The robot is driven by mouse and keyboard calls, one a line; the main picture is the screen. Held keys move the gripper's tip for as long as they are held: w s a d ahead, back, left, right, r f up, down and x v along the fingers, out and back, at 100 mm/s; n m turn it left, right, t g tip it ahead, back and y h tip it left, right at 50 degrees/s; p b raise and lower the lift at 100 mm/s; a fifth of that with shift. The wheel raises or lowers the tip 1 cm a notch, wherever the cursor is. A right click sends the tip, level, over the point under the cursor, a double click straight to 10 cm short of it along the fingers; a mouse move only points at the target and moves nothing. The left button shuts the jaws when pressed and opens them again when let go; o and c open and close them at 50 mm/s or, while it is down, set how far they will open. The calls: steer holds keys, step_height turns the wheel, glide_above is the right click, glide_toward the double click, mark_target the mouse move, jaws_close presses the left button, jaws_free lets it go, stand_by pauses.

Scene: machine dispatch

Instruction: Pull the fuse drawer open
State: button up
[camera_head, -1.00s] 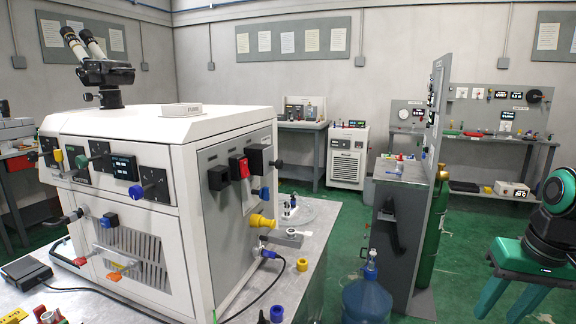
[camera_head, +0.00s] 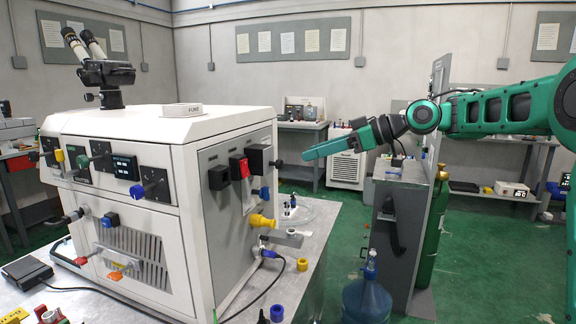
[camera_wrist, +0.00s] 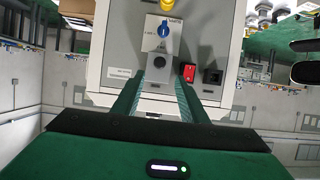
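The machine's side panel (camera_head: 232,225) carries a dark block with a short round pull (camera_head: 277,163), which I take to be the fuse drawer (camera_head: 257,160); its label is not readable. It looks shut. In the wrist view the drawer (camera_wrist: 158,72) shows end-on as a grey block with a dark round end, framed between my fingers. My gripper (camera_head: 308,154) points left toward it with a gap between in the head view. In the wrist view my gripper (camera_wrist: 158,84) is open, with nothing held.
Beside the drawer are a red switch (camera_head: 239,167) and a black socket (camera_head: 219,177). A blue knob (camera_head: 263,192) and a yellow plug (camera_head: 262,221) project below. A white box (camera_head: 182,109) lies on the machine. A water bottle (camera_head: 367,298) and a grey stand (camera_head: 405,230) are right of the bench.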

mark_target(282, 163)
steer(key=x, duration=0.9)
steer(key=shift+w+a+f, duration=0.15)
steer(key=shift+a+f, duration=0.05)
steer(key=shift+c, duration=0.3)
jaws_close()
